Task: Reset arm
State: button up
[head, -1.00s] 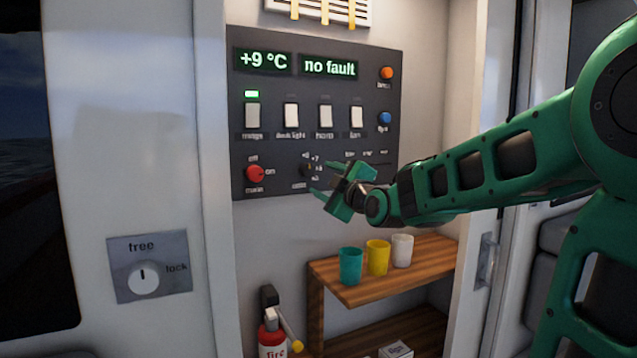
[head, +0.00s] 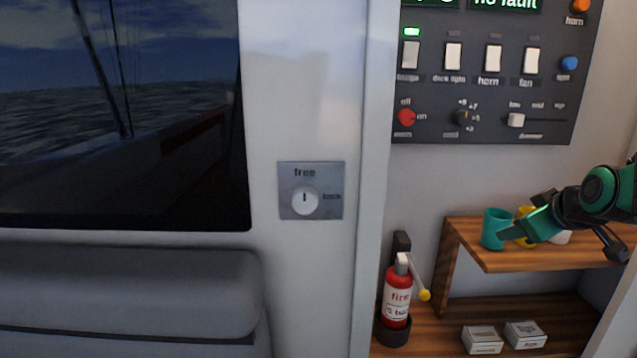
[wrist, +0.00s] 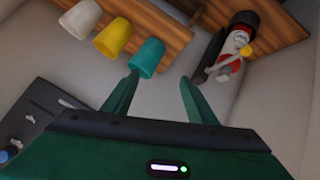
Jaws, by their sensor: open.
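My green arm reaches in from the right edge of the head view. My gripper (head: 565,238) is in front of the upper wooden shelf, with its fingers spread. In the wrist view my gripper (wrist: 158,90) shows two green fingers apart with nothing between them. The teal cup (wrist: 147,57) appears just beyond the left fingertip; whether they touch cannot be told. In the head view the teal cup (head: 494,229) stands upright, and my gripper partly hides the yellow cup (head: 525,213) and the white cup (head: 562,237).
The control panel (head: 480,100) is on the wall above the shelf (head: 505,262). A fire extinguisher (head: 397,295) stands left of it. Small boxes (head: 482,339) lie on the lower shelf. A latch plate (head: 311,191) is on the white wall. A grey cushion (head: 130,295) is at lower left.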

jog(key=s+f+m+g, duration=0.3)
jog(key=s+f, duration=0.1)
jog(key=s, duration=0.5)
jog(key=s+a+f+m+g+y, duration=0.1)
jog(key=s+f+m+g, duration=0.2)
jog(key=s, duration=0.7)
jog(key=s+a+f+m+g+y, duration=0.1)
jog(key=s+f+m+g, duration=0.3)
jog(key=s, duration=0.5)
jog(key=shift+s+f+m, duration=0.3)
jog(key=shift+f, duration=0.25)
jog(key=shift+a, duration=0.1)
